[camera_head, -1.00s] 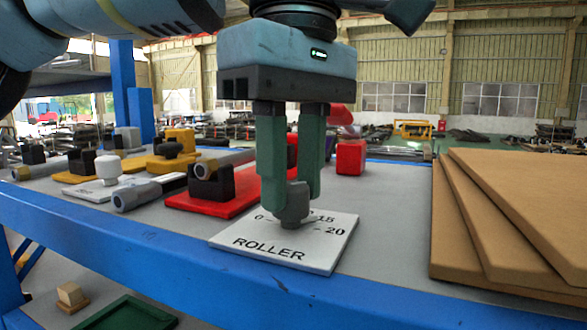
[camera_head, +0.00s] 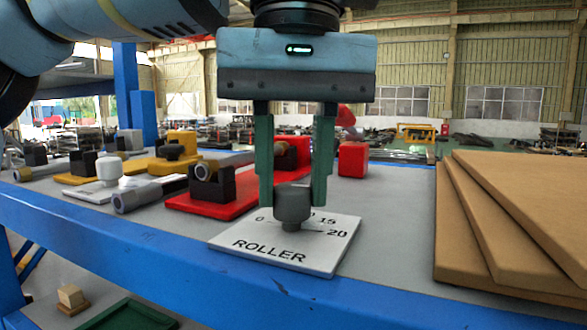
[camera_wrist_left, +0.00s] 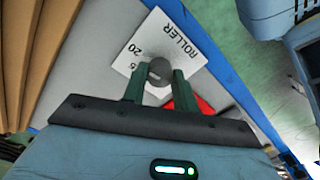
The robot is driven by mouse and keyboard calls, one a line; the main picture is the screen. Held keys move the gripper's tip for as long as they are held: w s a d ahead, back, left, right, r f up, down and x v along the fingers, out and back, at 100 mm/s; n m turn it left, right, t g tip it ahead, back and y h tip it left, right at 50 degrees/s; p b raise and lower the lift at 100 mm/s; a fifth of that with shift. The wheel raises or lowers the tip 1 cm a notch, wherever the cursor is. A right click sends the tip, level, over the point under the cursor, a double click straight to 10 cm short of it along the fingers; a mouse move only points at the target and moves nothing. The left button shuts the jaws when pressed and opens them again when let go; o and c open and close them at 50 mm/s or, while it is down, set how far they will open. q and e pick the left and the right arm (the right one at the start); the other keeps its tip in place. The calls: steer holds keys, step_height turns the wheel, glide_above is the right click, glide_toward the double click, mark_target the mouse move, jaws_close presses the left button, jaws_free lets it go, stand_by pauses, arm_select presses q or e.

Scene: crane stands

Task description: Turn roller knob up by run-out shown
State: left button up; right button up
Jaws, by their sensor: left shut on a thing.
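The roller knob (camera_head: 293,209) is a short dark grey cylinder on a white plate (camera_head: 285,262) marked ROLLER, with 0, 15 and 20 legible. My left gripper (camera_head: 293,200) points straight down, shut on the knob with one green finger on each side. In the left wrist view the knob (camera_wrist_left: 160,72) sits between the fingertips on the plate (camera_wrist_left: 180,45), and a short pale line shows on its top. The fingers and knob hide part of the scale. I cannot tell which number the knob points to. My right gripper is not in view.
Left of the plate is a red base (camera_head: 225,206) with black blocks holding a grey rod. A white knob (camera_head: 109,170), yellow bases and a red cube (camera_head: 353,158) stand beyond. Stacked brown boards (camera_head: 500,220) lie at right. The blue bench edge (camera_head: 130,247) runs in front.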

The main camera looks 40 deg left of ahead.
arm_select(q)
steer(key=shift+r, duration=0.1)
stand_by(0.4)
steer(key=o, duration=1)
steer(key=shift+c, duration=0.2)
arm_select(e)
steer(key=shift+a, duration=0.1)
